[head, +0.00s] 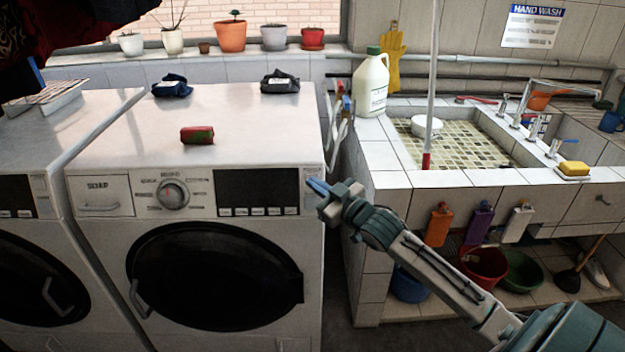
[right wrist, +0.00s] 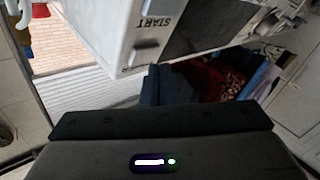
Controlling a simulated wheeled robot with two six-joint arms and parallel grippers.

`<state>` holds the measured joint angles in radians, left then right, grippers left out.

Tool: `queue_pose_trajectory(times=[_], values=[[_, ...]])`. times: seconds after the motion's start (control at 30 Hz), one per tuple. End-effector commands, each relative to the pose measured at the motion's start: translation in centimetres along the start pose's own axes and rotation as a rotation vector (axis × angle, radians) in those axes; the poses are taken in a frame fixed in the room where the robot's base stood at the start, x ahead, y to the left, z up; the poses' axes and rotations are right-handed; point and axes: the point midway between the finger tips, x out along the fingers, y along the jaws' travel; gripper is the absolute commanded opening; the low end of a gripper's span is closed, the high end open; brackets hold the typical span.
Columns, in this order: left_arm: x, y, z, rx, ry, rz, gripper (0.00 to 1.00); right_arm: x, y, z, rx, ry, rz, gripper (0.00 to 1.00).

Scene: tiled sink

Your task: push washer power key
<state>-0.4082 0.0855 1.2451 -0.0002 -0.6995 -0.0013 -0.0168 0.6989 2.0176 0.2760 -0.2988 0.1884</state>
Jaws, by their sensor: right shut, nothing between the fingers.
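The white washer (head: 100,232) stands in the middle left of the head view, with a round dial (head: 173,194), a dark display (head: 257,188) and a row of small keys under it. A narrow key column (head: 309,182) is at the panel's right edge; I cannot tell which key is power. My right gripper (head: 319,187) is shut and empty, its tip close to that column. In the right wrist view the fingertips (right wrist: 156,82) are near the panel, by a START label (right wrist: 160,22) and pale keys (right wrist: 147,44). Contact cannot be told. My left gripper is not in view.
A second washer (head: 22,180) is at the left. A red-green bundle (head: 197,135) and two dark cloths lie on the washer top. A tiled sink (head: 385,180) with a white jug (head: 370,88) is at the right. A narrow gap separates washer and sink.

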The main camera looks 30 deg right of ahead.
Motion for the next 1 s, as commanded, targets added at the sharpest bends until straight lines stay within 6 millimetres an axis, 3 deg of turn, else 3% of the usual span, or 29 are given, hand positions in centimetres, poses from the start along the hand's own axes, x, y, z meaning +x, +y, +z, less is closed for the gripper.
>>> queue_pose_trajectory(times=[1.0], values=[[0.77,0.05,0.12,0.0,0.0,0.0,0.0,0.66,0.48,0.46,0.0,0.0,0.0,0.0]])
